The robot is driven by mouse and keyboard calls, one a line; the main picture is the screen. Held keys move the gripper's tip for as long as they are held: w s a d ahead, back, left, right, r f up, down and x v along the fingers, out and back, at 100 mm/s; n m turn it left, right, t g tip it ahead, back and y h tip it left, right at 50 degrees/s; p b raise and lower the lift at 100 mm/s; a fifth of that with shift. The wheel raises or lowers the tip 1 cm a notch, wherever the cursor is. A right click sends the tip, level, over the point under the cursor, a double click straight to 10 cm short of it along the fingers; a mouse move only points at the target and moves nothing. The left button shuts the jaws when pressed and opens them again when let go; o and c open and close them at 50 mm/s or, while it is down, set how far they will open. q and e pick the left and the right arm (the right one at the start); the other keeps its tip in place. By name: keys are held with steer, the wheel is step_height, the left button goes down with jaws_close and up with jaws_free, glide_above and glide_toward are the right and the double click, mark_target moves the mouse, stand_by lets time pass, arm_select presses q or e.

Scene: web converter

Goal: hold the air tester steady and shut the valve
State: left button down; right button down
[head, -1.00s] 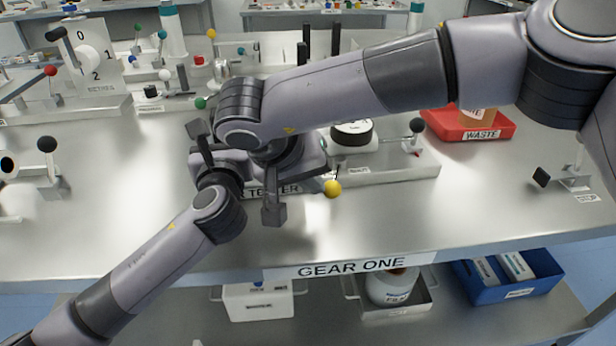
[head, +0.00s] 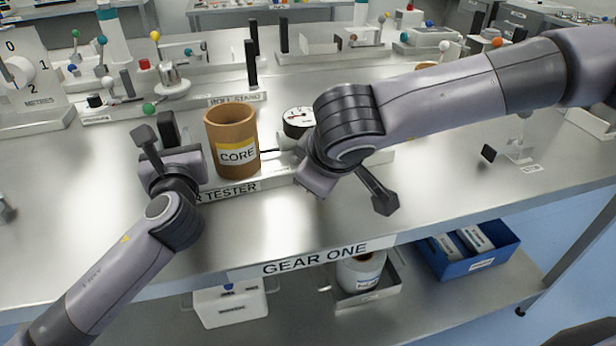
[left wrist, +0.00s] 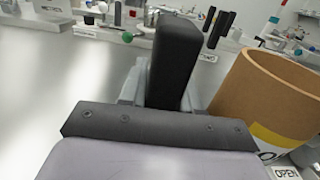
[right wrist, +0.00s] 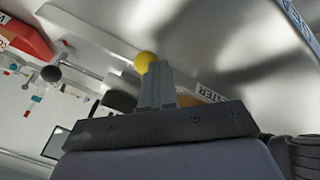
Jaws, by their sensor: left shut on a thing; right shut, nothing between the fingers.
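The air tester is a flat plate with a "TESTER" front label (head: 229,191), a dark upright grip (head: 168,127) at its left end and a round gauge (head: 299,121). A brown core (head: 231,135) stands on it. My left gripper (head: 170,150) is shut on the upright grip, which also shows in the left wrist view (left wrist: 176,60). My right gripper (right wrist: 156,84) is shut and empty. Its fingertips are at a yellow ball knob (right wrist: 146,62); I cannot tell whether they touch. In the head view my right arm hides the knob. An "OPEN" label (left wrist: 286,173) shows beside the core.
A roll stand (head: 237,98) and other fixtures stand behind the tester. A small dark square paddle (head: 488,153) is to the right. The bench front edge carries a "GEAR ONE" label (head: 314,257). A blue bin (head: 478,262) is on the shelf below. Bare bench lies around the tester.

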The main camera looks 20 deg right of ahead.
arm_select(q)
steer(key=shift+f, duration=0.7)
arm_select(e)
steer(key=shift+w+d+f, duration=0.15)
steer(key=shift+d, duration=0.6)
steer(key=v, duration=1)
arm_select(q)
steer(key=shift+r+p, duration=0.3)
steer(key=shift+p, duration=0.4)
arm_select(e)
steer(key=shift+r, duration=0.8)
